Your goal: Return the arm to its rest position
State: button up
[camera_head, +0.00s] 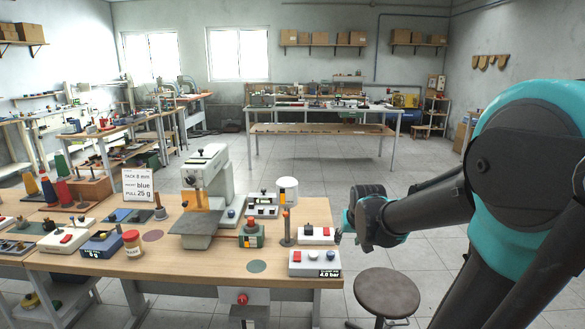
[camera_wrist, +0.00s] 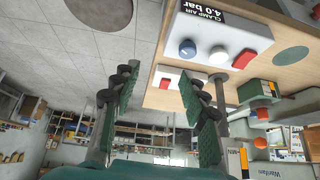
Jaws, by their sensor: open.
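My arm (camera_head: 440,200) reaches in from the right of the head view, its forearm pointing left. My gripper (camera_head: 342,228) is at the right edge of the workbench (camera_head: 170,258), close to a white box with a red button (camera_head: 317,234). In the wrist view, the two green-padded fingers of my gripper (camera_wrist: 160,90) stand apart with nothing between them. The wrist picture is turned over, and the bench edge and the box marked clamp air 4.0 bar (camera_wrist: 215,38) show beyond the fingers. In the head view, the fingers are small and partly hidden by the wrist.
The clamp air box (camera_head: 314,263) sits at the bench's front right corner. A round stool (camera_head: 387,292) is below my arm. Open floor lies behind the bench.

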jog(key=s+f+g, duration=0.1)
jog(key=s+f, duration=0.4)
jog(key=s, duration=0.4)
jog(key=s+d+f+g, duration=0.1)
jog(key=s+f, duration=0.4)
jog(key=s, duration=0.4)
jog(key=shift+d, duration=0.3)
